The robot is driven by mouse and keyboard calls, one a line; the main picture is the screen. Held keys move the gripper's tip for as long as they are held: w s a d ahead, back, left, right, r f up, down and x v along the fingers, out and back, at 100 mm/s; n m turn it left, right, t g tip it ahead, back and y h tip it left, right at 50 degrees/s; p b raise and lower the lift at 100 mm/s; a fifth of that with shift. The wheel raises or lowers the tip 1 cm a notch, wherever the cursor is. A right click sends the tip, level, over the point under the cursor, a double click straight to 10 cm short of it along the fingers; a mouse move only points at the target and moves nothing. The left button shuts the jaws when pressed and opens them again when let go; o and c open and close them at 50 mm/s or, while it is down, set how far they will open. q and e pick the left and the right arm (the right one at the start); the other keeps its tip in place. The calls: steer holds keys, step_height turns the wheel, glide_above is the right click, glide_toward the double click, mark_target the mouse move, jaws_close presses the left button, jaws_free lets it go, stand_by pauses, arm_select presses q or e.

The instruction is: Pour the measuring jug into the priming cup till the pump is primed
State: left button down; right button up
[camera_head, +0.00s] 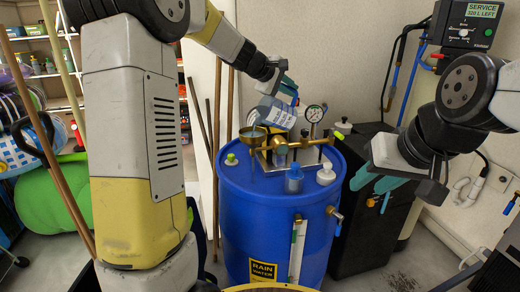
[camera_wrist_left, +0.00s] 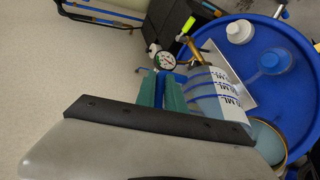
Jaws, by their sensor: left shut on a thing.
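The measuring jug (camera_head: 275,113), clear with a white label and blue bands, is tilted above the blue barrel's lid. My left gripper (camera_head: 280,80) is shut on it. In the left wrist view the teal fingers (camera_wrist_left: 161,92) close by the jug (camera_wrist_left: 215,103). The brass priming cup (camera_head: 253,132) stands on the lid below the jug's lower left end; it also shows in the left wrist view (camera_wrist_left: 283,150). I cannot tell whether water is flowing. The pressure gauge (camera_head: 315,113) stands right of the jug; its reading is too small to tell. My right gripper (camera_head: 378,183) is open and empty.
The blue rain water barrel (camera_head: 235,215) carries a blue-capped bottle (camera_head: 293,182), a white cap (camera_head: 326,174) and brass pipework. A black cabinet (camera_head: 355,235) stands behind at the right. A service box (camera_head: 471,24) is on the wall.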

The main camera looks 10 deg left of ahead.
mark_target(296, 110)
arm_select(q)
steer(key=shift+w+d+f+m+g+y, duration=0.15)
steer(key=shift+w+d+f+g+y, duration=0.15)
steer(key=shift+d+f, duration=0.25)
steer(key=shift+w+d+f+m+g+y, duration=0.1)
steer(key=shift+d+f+m+g+y, duration=0.1)
steer(key=shift+d+f+y, duration=0.25)
steer(key=shift+w+d+f+y, duration=0.15)
steer(key=shift+d+f+y, duration=0.05)
steer(key=shift+d+y, duration=0.05)
steer(key=shift+a+f, duration=0.1)
steer(key=w+d+f+m+g+y+b, duration=0.2)
steer(key=w+d+f+g+y+b, duration=0.1)
steer(key=d+f+y+b, duration=0.4)
steer(key=shift+w+f+g+y, duration=0.35)
steer(key=shift+f+g+y, duration=0.35)
steer(key=shift+f, duration=0.5)
steer(key=shift+b, duration=0.3)
